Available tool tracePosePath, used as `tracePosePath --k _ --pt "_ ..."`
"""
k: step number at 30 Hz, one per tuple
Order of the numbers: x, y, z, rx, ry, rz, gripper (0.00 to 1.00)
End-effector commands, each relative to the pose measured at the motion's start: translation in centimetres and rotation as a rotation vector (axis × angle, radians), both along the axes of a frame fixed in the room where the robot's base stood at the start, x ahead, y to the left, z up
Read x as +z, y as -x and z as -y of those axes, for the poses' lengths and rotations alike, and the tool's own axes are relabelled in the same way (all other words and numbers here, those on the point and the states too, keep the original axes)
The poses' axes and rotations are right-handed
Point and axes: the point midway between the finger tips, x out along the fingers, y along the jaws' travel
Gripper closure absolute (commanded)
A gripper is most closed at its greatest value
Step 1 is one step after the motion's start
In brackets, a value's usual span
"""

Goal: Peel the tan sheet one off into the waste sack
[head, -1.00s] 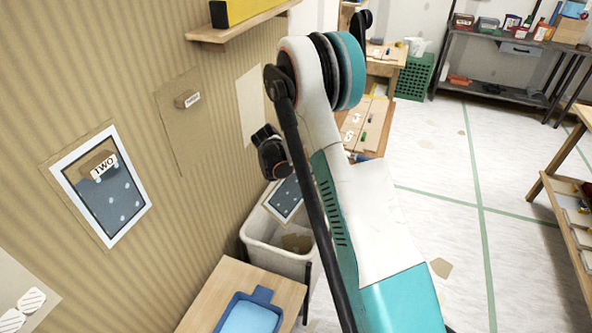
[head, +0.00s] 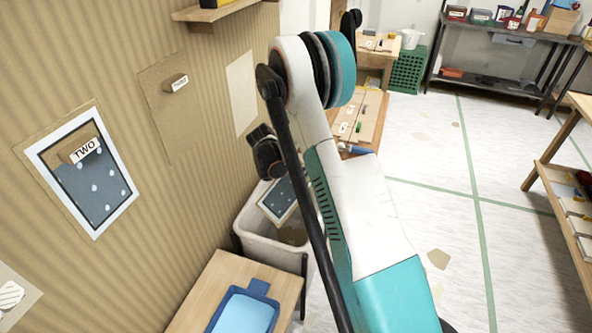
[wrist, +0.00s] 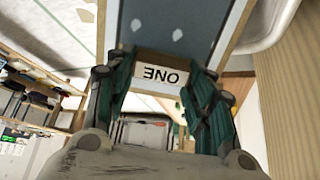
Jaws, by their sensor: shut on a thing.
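My gripper (wrist: 160,70) is shut on the wooden tab marked ONE, gripped between its dark green fingers in the wrist view. The tab (wrist: 162,72) is attached to a sheet (wrist: 172,22), whose visible face is blue-grey with white spots and a pale border. In the head view the sheet (head: 278,198) hangs tilted at the mouth of the white waste sack (head: 262,246), partly hidden by my arm. I cannot tell whether it touches the rim. The gripper fingers are hidden in the head view.
The striped wall bears a spotted sheet with tab TWO (head: 85,178), a tan sheet with tab THREE (head: 180,110) and a pale patch (head: 241,92). A small table with a blue tray (head: 245,308) stands before the sack. Floor at right is open.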

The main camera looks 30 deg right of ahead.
Motion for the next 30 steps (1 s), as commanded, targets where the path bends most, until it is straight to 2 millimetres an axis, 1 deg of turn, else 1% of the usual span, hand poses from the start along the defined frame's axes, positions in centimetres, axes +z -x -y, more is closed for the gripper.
tracePosePath --k 1,9,15,21,29,30 --pt "-1.0 0.0 0.0 0.000 0.000 0.000 0.75" --pt "-3.5 0.0 0.0 0.000 0.000 0.000 0.75" --pt "-4.9 0.0 0.0 0.000 0.000 0.000 0.75" --pt "-5.5 0.0 0.0 0.000 0.000 0.000 0.75" --pt "-5.5 0.0 0.0 0.000 0.000 0.000 0.75" --pt "-5.5 0.0 0.0 0.000 0.000 0.000 0.44"
